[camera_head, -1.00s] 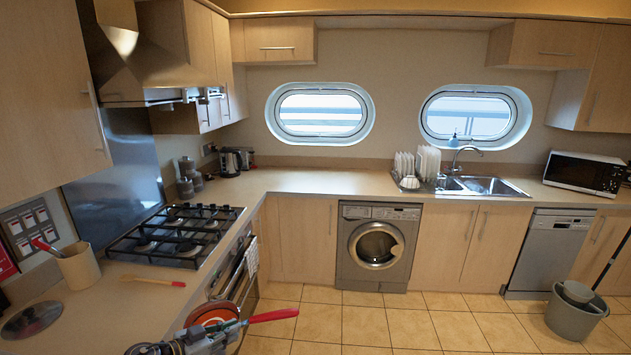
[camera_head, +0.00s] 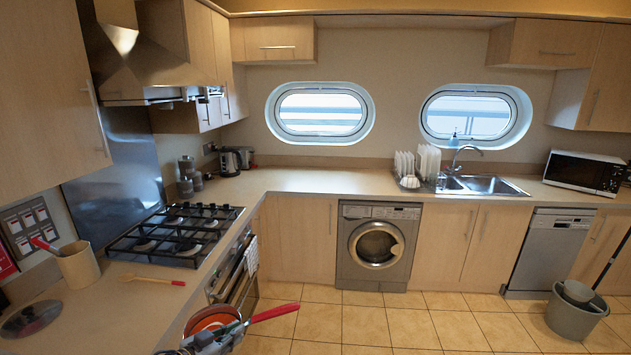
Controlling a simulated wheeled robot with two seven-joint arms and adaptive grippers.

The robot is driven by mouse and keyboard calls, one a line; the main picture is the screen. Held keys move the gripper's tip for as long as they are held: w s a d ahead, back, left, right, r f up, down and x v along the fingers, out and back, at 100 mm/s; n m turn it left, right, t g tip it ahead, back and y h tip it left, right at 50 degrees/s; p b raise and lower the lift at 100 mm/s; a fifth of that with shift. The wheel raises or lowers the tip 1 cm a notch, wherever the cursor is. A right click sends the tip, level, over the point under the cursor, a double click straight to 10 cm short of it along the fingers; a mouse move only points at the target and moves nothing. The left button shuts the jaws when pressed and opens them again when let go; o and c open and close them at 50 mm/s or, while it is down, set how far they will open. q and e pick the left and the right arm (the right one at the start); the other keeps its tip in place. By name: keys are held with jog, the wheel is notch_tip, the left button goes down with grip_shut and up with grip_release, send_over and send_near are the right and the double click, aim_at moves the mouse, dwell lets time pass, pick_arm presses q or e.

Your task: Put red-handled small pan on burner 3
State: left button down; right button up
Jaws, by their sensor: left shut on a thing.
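The red-handled small pan (camera_head: 212,319) is at the bottom of the head view, by the counter's front edge. Its round orange-red body is partly hidden and its red handle (camera_head: 275,313) points right. My left gripper (camera_head: 234,330) is shut on the pan near where the handle begins; its fingertips are hard to make out. The black gas hob (camera_head: 178,236) is on the counter above and left of the pan, with several burners under its grates. No burner numbers are readable, so I cannot tell which is burner 3. My right gripper is not in view.
A wooden spoon (camera_head: 153,280) lies on the counter before the hob. A utensil pot (camera_head: 77,264) and a round lid (camera_head: 31,319) are at the left. The range hood (camera_head: 140,60) hangs above the hob. The hob grates hold nothing. The tiled floor (camera_head: 400,325) is open.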

pick_arm(q)
jog(key=shift+s+d+n+t+y, duration=0.4)
jog(key=shift+n+y, duration=0.1)
jog(key=shift+n, duration=0.1)
jog(key=shift+s+f+y, duration=0.1)
jog(key=shift+f+y, duration=0.1)
jog(key=shift+y, duration=0.1)
jog(key=s+f+n+t+y+b, duration=0.1)
jog(key=s+f+n+y, duration=0.2)
jog(key=s+n+y, duration=0.1)
jog(key=shift+s+a+n+y+b, duration=0.15)
jog(key=shift+s+n+y+b, duration=0.3)
jog(key=shift+s, duration=0.8)
jog(key=shift+f, duration=0.1)
dwell(0.5)
dwell(1.6)
